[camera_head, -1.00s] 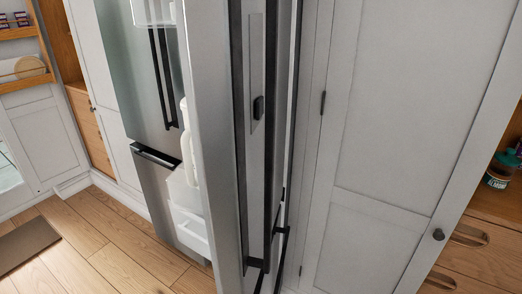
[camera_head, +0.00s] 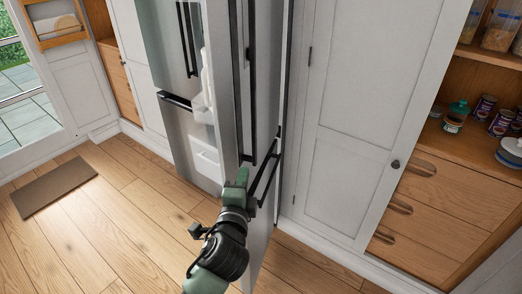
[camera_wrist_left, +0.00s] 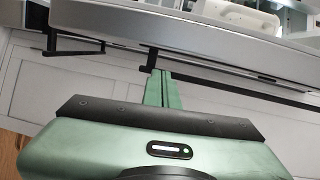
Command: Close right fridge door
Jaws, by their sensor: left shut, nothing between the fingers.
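The right fridge door (camera_head: 219,85) stands open, its narrow edge toward me. Its inner side with white bins (camera_head: 205,160) faces left, and its outer face with a long dark handle (camera_head: 250,80) faces right. My left gripper (camera_head: 241,176) is shut and empty, close to the door's edge near the handle's lower end. In the left wrist view, the closed green fingers (camera_wrist_left: 160,88) point at the grey door (camera_wrist_left: 235,53), with a dark handle end (camera_wrist_left: 149,60) just beyond the tips. I cannot tell whether they touch. My right gripper is out of view.
The left fridge door (camera_head: 165,45) looks shut. A lower dark handle (camera_head: 266,180) is just right of my gripper. A tall white cupboard (camera_head: 345,130) stands close on the right, beside wooden drawers (camera_head: 430,205). The wooden floor at left is clear except for a mat (camera_head: 55,187).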

